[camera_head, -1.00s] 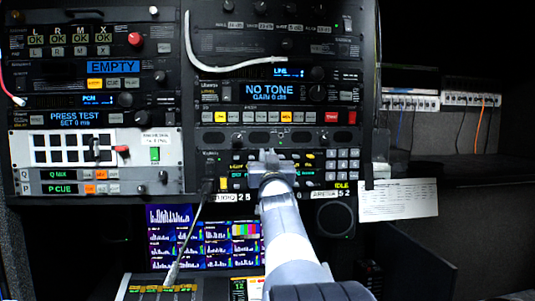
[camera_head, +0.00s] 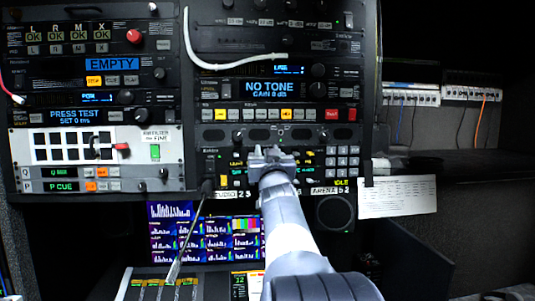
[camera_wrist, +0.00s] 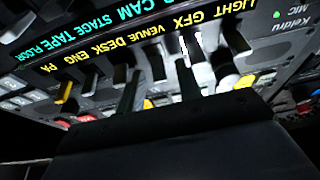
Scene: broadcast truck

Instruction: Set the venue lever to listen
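The intercom panel (camera_head: 337,163) sits low in the middle rack, with a keypad at its right. In the wrist view, a row of small levers lies under yellow and teal labels, PA, ENG, DESK, VENUE, GFX and LIGHT among them. The venue lever (camera_wrist: 157,66) appears to be the dark one below the VENUE label; its exact position is hard to read. My gripper (camera_head: 271,156) is in front of the panel, covering part of its lever row. In the wrist view its dark body fills the bottom, close to the levers.
A white cable (camera_head: 235,66) hangs across the rack above. A monitor (camera_head: 176,245) and a speaker (camera_head: 336,213) are below.

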